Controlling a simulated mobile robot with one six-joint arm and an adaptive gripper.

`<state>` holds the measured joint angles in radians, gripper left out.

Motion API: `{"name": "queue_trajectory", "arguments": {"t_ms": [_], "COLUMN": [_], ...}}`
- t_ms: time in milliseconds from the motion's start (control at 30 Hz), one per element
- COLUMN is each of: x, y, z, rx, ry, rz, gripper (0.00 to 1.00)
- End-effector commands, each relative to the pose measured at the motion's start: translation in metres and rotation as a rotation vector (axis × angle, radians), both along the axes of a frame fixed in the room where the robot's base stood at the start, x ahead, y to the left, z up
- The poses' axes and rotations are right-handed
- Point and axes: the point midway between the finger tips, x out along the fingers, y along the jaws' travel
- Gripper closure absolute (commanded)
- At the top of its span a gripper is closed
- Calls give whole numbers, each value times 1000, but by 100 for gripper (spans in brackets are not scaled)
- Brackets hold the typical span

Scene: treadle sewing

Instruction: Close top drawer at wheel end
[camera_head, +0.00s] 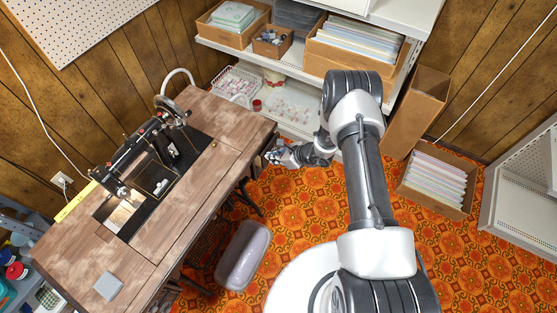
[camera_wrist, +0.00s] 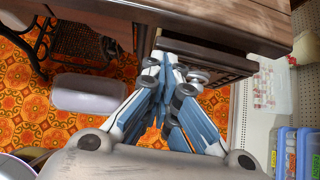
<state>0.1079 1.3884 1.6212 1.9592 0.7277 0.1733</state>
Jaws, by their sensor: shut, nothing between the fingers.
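The sewing table (camera_head: 215,115) carries a black treadle machine (camera_head: 140,145), with its handwheel toward the far right end. My gripper (camera_head: 275,156) is low beside that end, its fingers shut and empty. In the wrist view, the dark wooden top drawer (camera_wrist: 215,58) sits under the tabletop (camera_wrist: 225,20) and appears to stick out from the drawer stack. My gripper (camera_wrist: 168,62) is just in front of its left part. I cannot tell whether the fingertips touch it. In the head view the tabletop hides most of the drawer.
A grey-lilac bin (camera_head: 243,255) stands on the orange floor left of my base. White shelves (camera_head: 300,72) with boxes stand close behind my gripper. A tall cardboard box (camera_head: 415,110) and a box of files (camera_head: 437,182) are at the right. The dark treadle ironwork (camera_wrist: 85,42) is under the table.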

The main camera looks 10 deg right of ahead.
Motion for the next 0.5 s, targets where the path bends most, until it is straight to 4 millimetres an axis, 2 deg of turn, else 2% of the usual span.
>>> {"name": "queue_trajectory", "arguments": {"t_ms": [267, 500], "x": [1, 16], "y": [1, 21], "z": [0, -2], "rx": [0, 0], "ry": [-1, -3], "rz": [1, 2], "gripper": [100, 100]}}
